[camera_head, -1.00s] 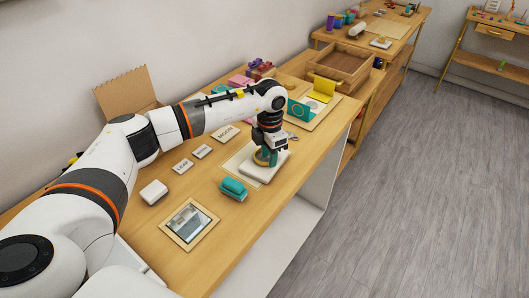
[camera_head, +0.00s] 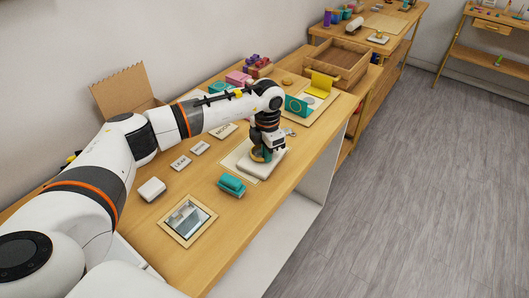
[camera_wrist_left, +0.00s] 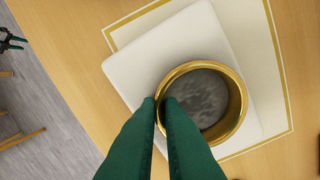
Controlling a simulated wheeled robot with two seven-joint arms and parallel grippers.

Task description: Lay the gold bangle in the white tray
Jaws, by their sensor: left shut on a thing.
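The gold bangle (camera_wrist_left: 236,122) is a wide ring in the left wrist view. It lies around or above a round grey patch (camera_wrist_left: 205,95) on a white square slab (camera_wrist_left: 140,62). I cannot tell whether this slab is the white tray. My left gripper (camera_wrist_left: 161,101) has its two green fingers close together at the bangle's near left wall, shut on it. In the head view my left gripper (camera_head: 263,157) points down over the white slab (camera_head: 262,172), and the bangle is mostly hidden by the fingers. My right gripper is not in view.
A teal object (camera_head: 231,186), a framed panel (camera_head: 187,220), a white box (camera_head: 152,190) and small label cards stand nearby. An open wooden drawer (camera_head: 342,62) is farther back.

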